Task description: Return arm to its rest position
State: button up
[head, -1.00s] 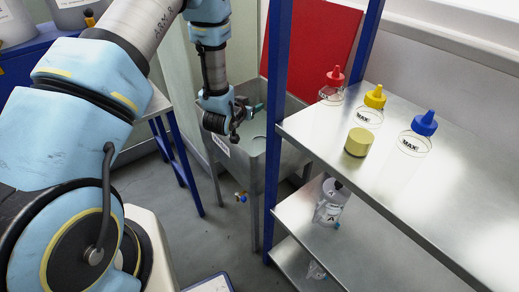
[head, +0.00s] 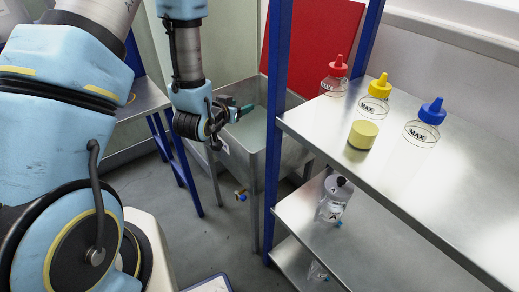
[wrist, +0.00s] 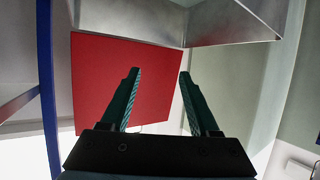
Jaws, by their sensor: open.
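My gripper (head: 240,111) is at the near left rim of the metal sink (head: 282,165) in the head view, raised on my blue and grey arm. In the wrist view its two green-lined fingers (wrist: 160,88) are spread apart with nothing between them. Behind the fingers in that view is a red panel (wrist: 100,75), which also stands behind the sink in the head view (head: 312,45).
A metal shelf (head: 440,185) with blue posts stands right of the sink. It bears red-capped (head: 335,78), yellow-capped (head: 375,98) and blue-capped (head: 425,122) bottles and a yellow cylinder (head: 362,134). A bagged item (head: 333,200) is below. Open floor (head: 190,240) lies left of the shelf.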

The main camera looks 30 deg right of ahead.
jog(key=shift+s+a+r, duration=0.15)
jog(key=shift+s+a, duration=0.05)
jog(key=shift+a, duration=0.05)
jog(key=w+a+r+n+g+y, duration=0.1)
jog(key=w+a+r+n+y, duration=0.2)
jog(key=a, duration=0.7)
jog(key=a+r+n+g+y, duration=0.1)
jog(key=a+n+y, duration=0.1)
jog(key=a+y, duration=0.5)
jog(key=s+a+r+n+g, duration=0.1)
jog(key=s+a+r+g, duration=0.1)
jog(key=s+a, duration=0.3)
jog(key=s+a+r+n+g, duration=0.2)
jog(key=s+a, duration=0.4)
jog(key=a, duration=0.3)
jog(key=shift+a+r+n+g, duration=0.2)
jog(key=shift+r+n+g, duration=0.1)
jog(key=shift+r+g, duration=0.4)
